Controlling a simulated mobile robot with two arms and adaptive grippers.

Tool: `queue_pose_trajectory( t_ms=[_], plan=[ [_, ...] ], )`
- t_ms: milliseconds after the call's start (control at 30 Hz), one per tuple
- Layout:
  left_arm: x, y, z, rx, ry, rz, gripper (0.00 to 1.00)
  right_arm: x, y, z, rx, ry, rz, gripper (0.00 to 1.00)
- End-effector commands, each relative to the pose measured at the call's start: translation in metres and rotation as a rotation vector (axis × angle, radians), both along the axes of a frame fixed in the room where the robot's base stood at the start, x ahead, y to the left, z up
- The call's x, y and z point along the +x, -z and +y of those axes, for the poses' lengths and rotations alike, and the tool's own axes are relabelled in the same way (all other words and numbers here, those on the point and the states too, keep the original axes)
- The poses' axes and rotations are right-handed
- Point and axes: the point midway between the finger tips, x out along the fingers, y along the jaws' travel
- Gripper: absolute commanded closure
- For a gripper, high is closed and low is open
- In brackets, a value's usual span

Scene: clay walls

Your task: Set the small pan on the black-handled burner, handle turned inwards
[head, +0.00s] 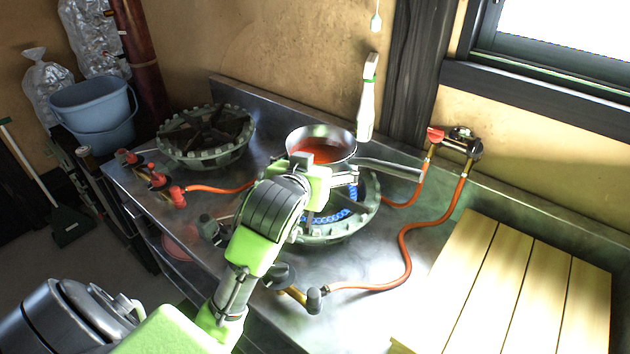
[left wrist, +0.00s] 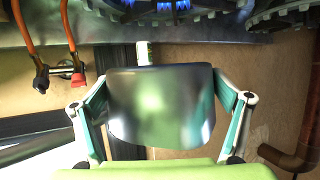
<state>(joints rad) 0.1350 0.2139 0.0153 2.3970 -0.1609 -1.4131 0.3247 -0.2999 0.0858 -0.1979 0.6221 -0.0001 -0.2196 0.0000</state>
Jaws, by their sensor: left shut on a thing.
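The small pan (head: 338,150) is shiny metal with reddish contents, and its handle (head: 390,169) points right in the head view. My left gripper (head: 326,178) is shut on the pan and holds it over the back part of the right burner (head: 318,237). Blue flames show in this burner, and black-handled taps (head: 313,300) are at its front. The pan appears above the burner; contact is not clear. In the left wrist view the pan's shiny side (left wrist: 160,105) fills the space between the fingers. My right gripper is not in view.
Another burner (head: 207,150) with red-handled taps (head: 176,196) stands at the back left. An orange hose (head: 403,245) runs over the steel counter to a wall tap. Yellow slatted boards (head: 520,290) cover the right side. A white-and-green bottle (head: 367,105) shows behind the pan.

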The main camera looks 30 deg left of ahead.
Motion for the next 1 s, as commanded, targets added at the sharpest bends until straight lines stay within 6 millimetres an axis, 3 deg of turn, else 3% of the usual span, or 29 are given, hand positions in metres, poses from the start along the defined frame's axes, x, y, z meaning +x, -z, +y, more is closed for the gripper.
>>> queue_pose_trajectory(
  t_ms=[167, 400, 700, 800, 1000],
  plan=[
    [0.029, 0.015, 0.025, 0.003, -0.003, -0.002, 0.5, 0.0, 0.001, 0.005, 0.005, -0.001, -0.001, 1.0],
    [0.053, 0.054, 0.043, 0.002, -0.002, -0.004, 0.5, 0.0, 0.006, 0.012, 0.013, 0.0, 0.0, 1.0],
    [0.067, 0.075, 0.054, 0.001, -0.001, -0.004, 0.5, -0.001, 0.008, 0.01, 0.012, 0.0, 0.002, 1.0],
    [0.066, 0.092, 0.053, 0.0, -0.001, -0.002, 0.5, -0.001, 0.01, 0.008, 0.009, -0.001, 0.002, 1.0],
    [0.066, 0.103, 0.052, 0.001, 0.0, -0.007, 0.5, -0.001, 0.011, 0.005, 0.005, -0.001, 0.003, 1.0]
  ],
)
